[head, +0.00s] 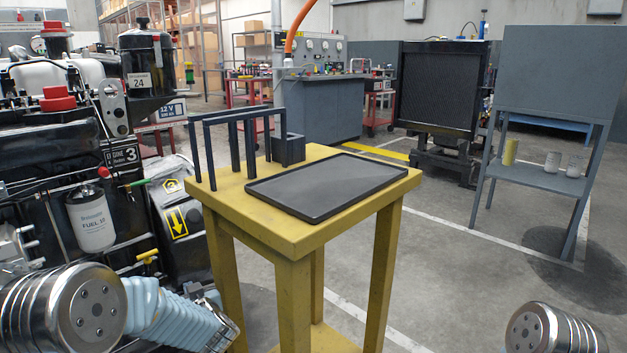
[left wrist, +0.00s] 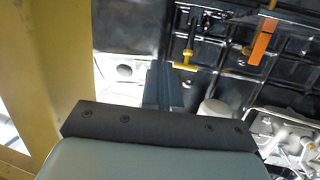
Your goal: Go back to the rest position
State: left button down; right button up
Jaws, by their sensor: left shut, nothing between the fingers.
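My left arm comes in at the lower left of the head view, beside the engine (head: 110,190) and left of the yellow table (head: 290,236). Its gripper fingers are not clear there. In the left wrist view my left gripper (left wrist: 163,88) is shut and empty, its grey fingers pointing toward the black engine side (left wrist: 215,55). A yellow table part (left wrist: 50,70) is close at its left. Of my right arm only a round silver joint shows at the lower right of the head view; its gripper is out of view.
On the table are an empty black tray (head: 330,184), a dark rack frame (head: 234,150) and a small grey box (head: 289,148). A white fuel filter (head: 92,221) hangs on the engine. A grey shelf stand (head: 540,180) holds several cans. Floor right of the table is clear.

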pick_arm(q)
jog(key=s+d+f+m+g+h+p, duration=0.1)
jog(key=s+d+f+h, duration=0.25)
jog(key=f, duration=0.35)
jog(key=s+d+f+m+g+h, duration=0.2)
jog(key=s+d+f, duration=0.15)
jog(key=f, duration=0.25)
jog(key=s+d+f+m+g+h+p, duration=0.1)
jog(key=s+d+f+h, duration=0.2)
jog(key=d+f, duration=0.3)
jog(key=s+d+f+g+h, duration=0.2)
jog(key=s+d+f+g, duration=0.1)
jog(key=s, duration=0.7)
jog(key=s+d+f+m+g+h+p, duration=0.1)
jog(key=s+d+f+g+h, duration=0.2)
jog(key=s, duration=0.8)
notch_tip(320, 180, down, 3)
jog(key=d+g, duration=0.1)
jog(key=d, duration=0.1)
jog(key=shift+d, duration=0.35)
